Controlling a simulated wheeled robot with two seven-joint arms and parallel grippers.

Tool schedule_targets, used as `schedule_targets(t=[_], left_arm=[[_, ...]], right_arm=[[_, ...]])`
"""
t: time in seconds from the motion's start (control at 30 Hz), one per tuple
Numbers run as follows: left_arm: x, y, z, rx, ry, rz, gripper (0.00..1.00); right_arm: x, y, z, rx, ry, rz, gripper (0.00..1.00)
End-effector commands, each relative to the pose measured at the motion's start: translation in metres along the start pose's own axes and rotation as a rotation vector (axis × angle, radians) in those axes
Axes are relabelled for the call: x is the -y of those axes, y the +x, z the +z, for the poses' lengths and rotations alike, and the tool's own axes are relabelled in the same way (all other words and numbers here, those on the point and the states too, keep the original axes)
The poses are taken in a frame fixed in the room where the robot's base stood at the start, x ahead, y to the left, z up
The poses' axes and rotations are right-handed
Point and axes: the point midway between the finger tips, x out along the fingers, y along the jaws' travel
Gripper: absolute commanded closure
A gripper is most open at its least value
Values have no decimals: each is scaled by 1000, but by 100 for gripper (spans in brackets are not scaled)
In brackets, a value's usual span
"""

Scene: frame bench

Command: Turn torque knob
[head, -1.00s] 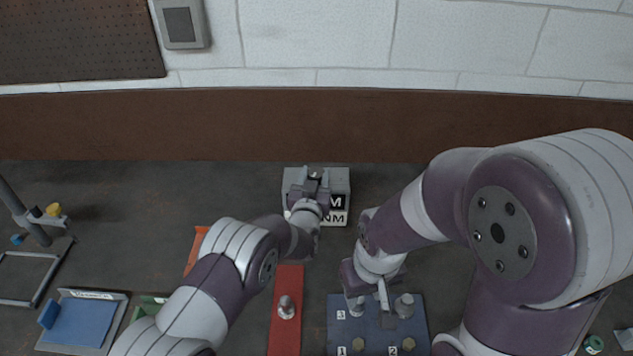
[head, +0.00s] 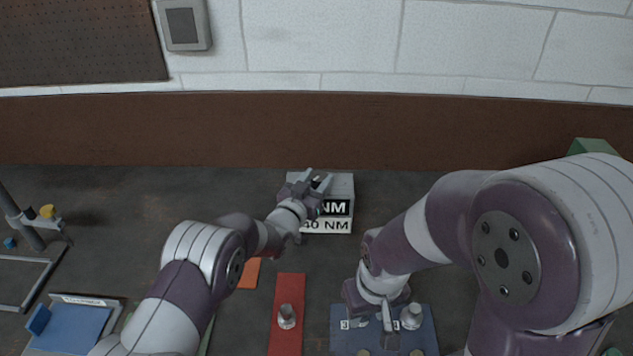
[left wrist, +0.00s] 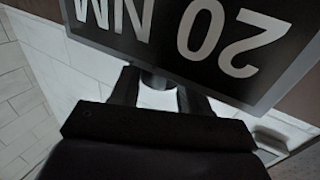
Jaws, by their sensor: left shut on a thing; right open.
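The torque box (head: 342,190) is a grey block with a black "NM" label and a white "40 NM" label, partly covered by my left gripper (head: 316,183). In the left wrist view a "20 NM" label (left wrist: 205,30) fills the top, upside down. Most of the knob is hidden by the fingers. My right gripper (head: 386,318) is open, pointing down over the blue plate (head: 345,340).
The blue plate carries a silver bolt (head: 411,316) and numbered spots. A red strip (head: 290,340) with a silver bolt (head: 287,316) lies left of it. A blue tray (head: 72,328) and a grey stand (head: 28,228) are at the left. A wall closes the back.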

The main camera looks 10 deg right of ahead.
Motion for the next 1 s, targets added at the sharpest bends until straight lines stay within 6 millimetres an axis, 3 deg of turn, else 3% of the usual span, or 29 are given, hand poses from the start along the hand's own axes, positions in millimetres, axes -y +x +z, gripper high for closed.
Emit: schedule_targets(t=[0.07,0.1,0.17,0.57,1.0], left_arm=[[0,0,0,0,0,-1,85],[0,0,0,0,0,-1,45],[0,0,0,0,0,-1,29],[0,-8,1,1,0,-1,29],[0,-102,2,1,0,-2,29]], right_arm=[[0,0,0,0,0,0,57],[0,0,0,0,0,0,57],[0,0,0,0,0,0,57],[0,3,0,0,0,0,57],[0,25,3,0,0,0,57]])
